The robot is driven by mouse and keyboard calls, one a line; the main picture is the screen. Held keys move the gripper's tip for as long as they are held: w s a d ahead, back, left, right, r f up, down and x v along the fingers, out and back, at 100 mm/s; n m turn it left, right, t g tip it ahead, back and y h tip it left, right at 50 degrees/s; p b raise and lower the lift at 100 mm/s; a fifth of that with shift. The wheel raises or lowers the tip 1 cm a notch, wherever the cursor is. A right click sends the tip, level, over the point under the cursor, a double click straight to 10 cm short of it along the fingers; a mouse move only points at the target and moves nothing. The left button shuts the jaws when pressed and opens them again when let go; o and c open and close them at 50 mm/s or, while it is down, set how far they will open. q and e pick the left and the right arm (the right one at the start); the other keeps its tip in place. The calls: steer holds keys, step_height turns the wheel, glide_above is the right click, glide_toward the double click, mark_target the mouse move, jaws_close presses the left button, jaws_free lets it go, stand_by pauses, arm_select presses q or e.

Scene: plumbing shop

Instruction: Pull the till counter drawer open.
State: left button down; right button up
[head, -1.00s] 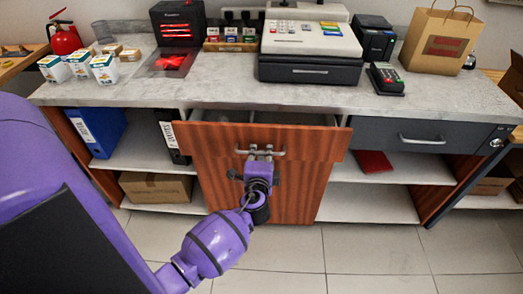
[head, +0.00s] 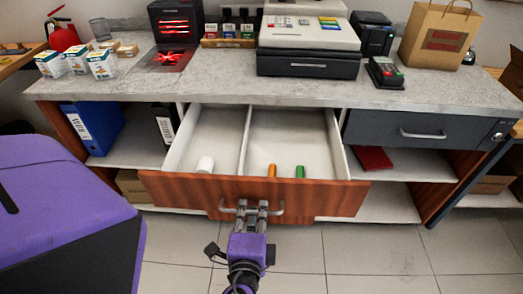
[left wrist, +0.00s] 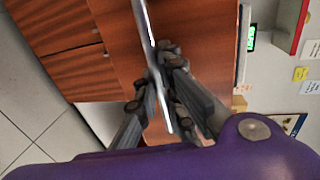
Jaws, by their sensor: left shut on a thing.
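The till counter drawer (head: 190,190) has a reddish wood front and stands well out from the counter in the head view. Its pale inside shows two compartments, with a white roll (head: 205,164) in the left one and an orange item (head: 272,170) and a green item (head: 300,171) in the right one. My left gripper (head: 252,208) is shut on the metal bar handle (head: 277,209) at the middle of the drawer front. In the left wrist view the handle (left wrist: 151,40) runs between the gripper's fingers (left wrist: 160,95). My right gripper is not in view.
The grey counter top (head: 440,95) carries a cash register (head: 310,35), a card reader (head: 384,72) and a paper bag (head: 437,35). A dark drawer (head: 400,130) at the right is shut. Tiled floor (head: 370,250) in front is clear.

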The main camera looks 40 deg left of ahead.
arm_select(q)
steer(key=v, duration=0.2)
steer(key=shift+s+d+f+b, duration=0.2)
steer(key=shift+s+b, duration=0.15)
steer(key=c, duration=2.1)
jaws_free()
